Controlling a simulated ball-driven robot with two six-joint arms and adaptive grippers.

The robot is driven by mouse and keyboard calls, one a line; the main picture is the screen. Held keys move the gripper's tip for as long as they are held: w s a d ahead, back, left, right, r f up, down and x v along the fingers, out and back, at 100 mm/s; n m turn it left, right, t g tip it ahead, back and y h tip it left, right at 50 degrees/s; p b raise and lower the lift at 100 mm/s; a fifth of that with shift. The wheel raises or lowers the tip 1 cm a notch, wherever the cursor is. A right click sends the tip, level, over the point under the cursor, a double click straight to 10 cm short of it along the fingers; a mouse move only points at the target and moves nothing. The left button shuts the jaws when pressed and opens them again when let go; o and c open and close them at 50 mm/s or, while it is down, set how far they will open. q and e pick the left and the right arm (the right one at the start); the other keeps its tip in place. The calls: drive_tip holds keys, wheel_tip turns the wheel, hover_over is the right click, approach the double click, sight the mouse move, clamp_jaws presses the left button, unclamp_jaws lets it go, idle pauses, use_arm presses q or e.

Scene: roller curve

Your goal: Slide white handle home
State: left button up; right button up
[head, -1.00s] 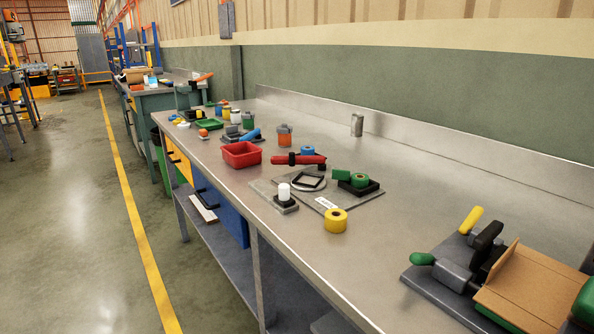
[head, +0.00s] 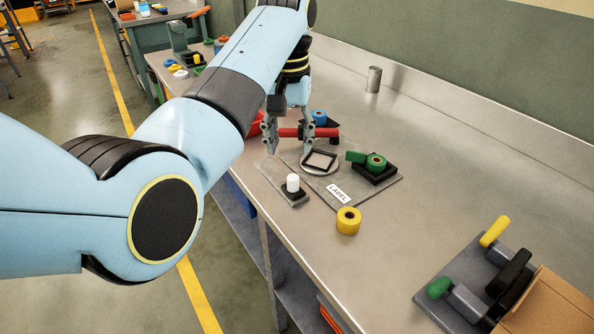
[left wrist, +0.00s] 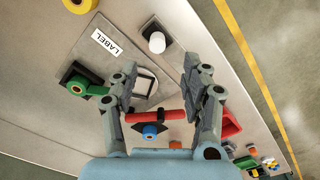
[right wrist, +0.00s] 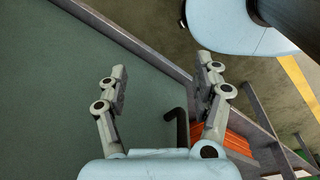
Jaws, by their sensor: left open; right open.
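The white handle (head: 292,183) is an upright white knob on a black block at the front-left end of a grey plate (head: 263,170). It also shows in the left wrist view (left wrist: 157,42), beyond the fingertips. My left gripper (head: 289,148) is open and empty, with its fingers pointing down above the bench, behind the handle and apart from it. It also shows in the left wrist view (left wrist: 160,68). My right gripper (right wrist: 161,64) is open and empty, over a dark green surface in the right wrist view.
A round turntable with a black square frame (head: 320,161) sits beside the handle. A red bar (head: 290,132) lies behind it, near the left fingers. The bench front between is clear.

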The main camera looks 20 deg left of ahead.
sight(293, 176)
use_arm(q)
drive_tip(key=f, duration=1)
drive_tip(key=shift+w+d, duration=0.15)
drive_tip(key=shift+w, duration=0.2)
clamp_jaws()
